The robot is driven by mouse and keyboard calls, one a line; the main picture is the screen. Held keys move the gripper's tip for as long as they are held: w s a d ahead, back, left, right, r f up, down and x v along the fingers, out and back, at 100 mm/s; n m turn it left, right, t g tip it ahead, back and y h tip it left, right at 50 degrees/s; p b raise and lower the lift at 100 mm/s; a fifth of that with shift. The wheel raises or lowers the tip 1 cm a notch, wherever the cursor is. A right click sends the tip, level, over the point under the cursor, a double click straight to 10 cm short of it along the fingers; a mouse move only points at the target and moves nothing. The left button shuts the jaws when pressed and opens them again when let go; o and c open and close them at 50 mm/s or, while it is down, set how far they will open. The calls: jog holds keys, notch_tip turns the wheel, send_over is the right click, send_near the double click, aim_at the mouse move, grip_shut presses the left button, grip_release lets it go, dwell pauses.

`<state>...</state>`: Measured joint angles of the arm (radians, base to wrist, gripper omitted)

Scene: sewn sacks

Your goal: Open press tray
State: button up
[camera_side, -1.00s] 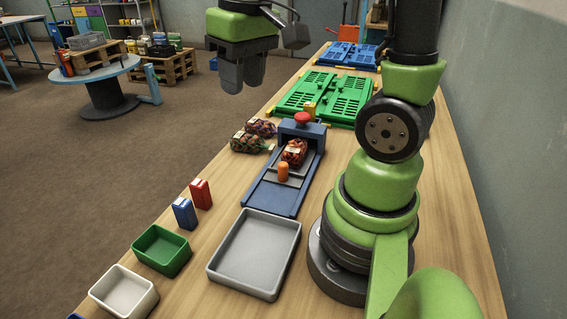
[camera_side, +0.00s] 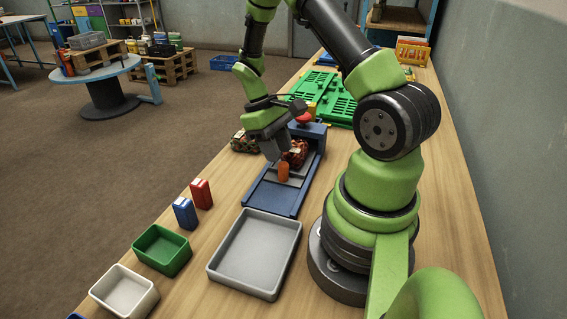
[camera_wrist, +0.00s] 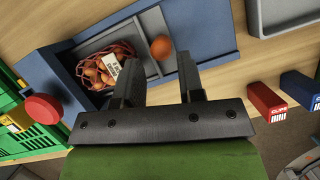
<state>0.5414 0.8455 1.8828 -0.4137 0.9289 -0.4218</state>
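The press (camera_side: 267,197) is a blue frame with a red button (camera_side: 303,118) on top of its housing. Its grey tray (camera_wrist: 92,47) carries an orange knob (camera_side: 283,172). My gripper (camera_side: 275,158) is low over the tray beside the knob. In the wrist view its fingers (camera_wrist: 158,68) are apart, with the knob (camera_wrist: 161,47) in line with the gap between them; contact cannot be told.
A grey bin (camera_side: 255,255) stands before the press. Red (camera_side: 201,193) and blue (camera_side: 185,212) boxes, a green bin (camera_side: 161,250) and a white bin (camera_side: 125,291) stand left. A net sack (camera_side: 242,142) lies left of the press. Green crates (camera_side: 335,95) lie behind.

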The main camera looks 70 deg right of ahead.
aim_at(283, 163)
jog(key=shift+x, duration=2.1)
grip_shut()
jog(key=a, duration=0.6)
jog(key=shift+a, duration=0.1)
jog(key=shift+w, duration=0.1)
grip_release()
